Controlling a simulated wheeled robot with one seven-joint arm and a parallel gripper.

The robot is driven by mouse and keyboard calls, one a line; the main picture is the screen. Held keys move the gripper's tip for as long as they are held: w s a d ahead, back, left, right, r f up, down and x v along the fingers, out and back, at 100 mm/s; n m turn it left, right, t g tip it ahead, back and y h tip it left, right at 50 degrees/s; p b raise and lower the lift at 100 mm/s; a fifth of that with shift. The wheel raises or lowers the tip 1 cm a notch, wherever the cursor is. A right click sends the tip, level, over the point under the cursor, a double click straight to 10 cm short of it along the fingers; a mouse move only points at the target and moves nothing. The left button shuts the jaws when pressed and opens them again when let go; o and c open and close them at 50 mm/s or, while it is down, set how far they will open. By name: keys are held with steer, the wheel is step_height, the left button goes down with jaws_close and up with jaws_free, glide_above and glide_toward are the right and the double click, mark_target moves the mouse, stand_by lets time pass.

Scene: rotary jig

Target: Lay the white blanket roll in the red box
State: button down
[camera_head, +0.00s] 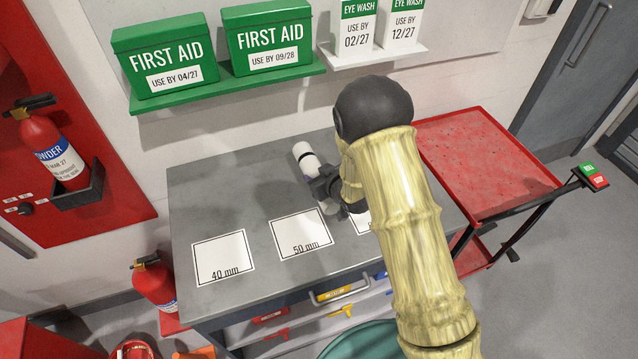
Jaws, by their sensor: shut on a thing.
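The white roll (305,156), a short white cylinder with a dark band, is at the back middle of the grey workbench. My gripper (318,182) is shut on its near end, which the dark fingers partly hide. The roll is tilted, with its far end toward the wall; I cannot tell whether it touches the bench top. A red box-like thing (42,340) shows at the lower left corner, cut off by the picture edge; I cannot tell whether it is the red box or see its inside.
The grey workbench (215,190) bears white labelled squares, one partly hidden by my arm. A green shelf (230,84) with first aid boxes and a white shelf (375,54) with eye wash hang above. A red cart (480,160) stands right. Fire extinguishers (153,284) are left.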

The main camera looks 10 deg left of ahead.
steer(key=shift+f+p, duration=0.35)
steer(key=shift+f, duration=1.65)
steer(key=c, duration=0.6)
jaws_free()
steer(key=shift+d, duration=0.1)
steer(key=b+v, duration=0.3)
steer(key=v, duration=0.9)
steer(key=shift+d, duration=0.1)
